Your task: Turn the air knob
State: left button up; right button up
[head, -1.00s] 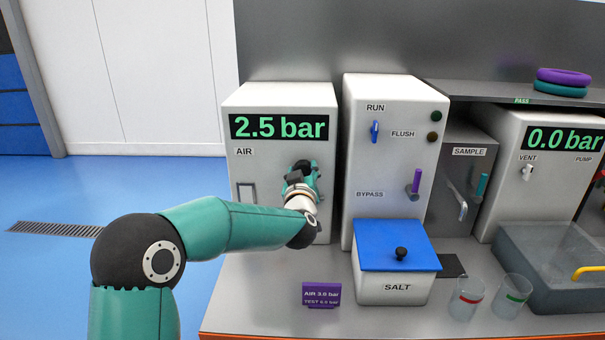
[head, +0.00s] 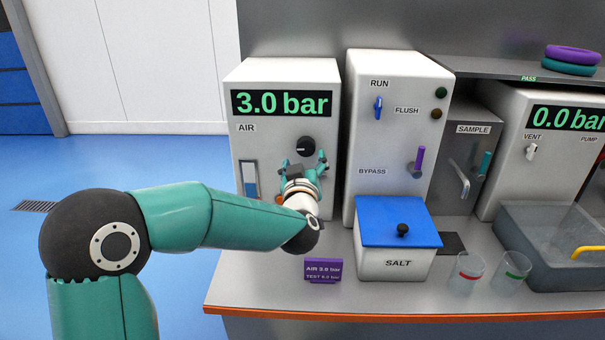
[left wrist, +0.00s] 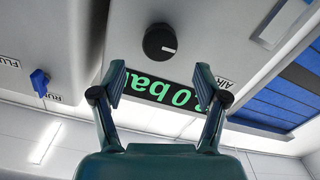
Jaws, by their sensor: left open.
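The black round air knob (head: 306,146) is on the front of the white air box, below a display (head: 282,103) that reads 3.0 bar. In the left wrist view the knob (left wrist: 160,42) shows a white pointer mark and stands beyond the fingertips, touched by neither. My left gripper (head: 304,160) is open and empty, just below and in front of the knob. Its two spread fingers also show in the left wrist view (left wrist: 160,80). My right gripper is out of view.
A white box with RUN, FLUSH and BYPASS controls (head: 391,140) stands right of the air box. A blue-lidded SALT tub (head: 398,263) and two clear cups (head: 466,274) sit on the bench (head: 260,285). The bench front left of the card is free.

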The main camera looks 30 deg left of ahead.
pick_arm(q)
jog(key=v, duration=0.5)
dwell(0.4)
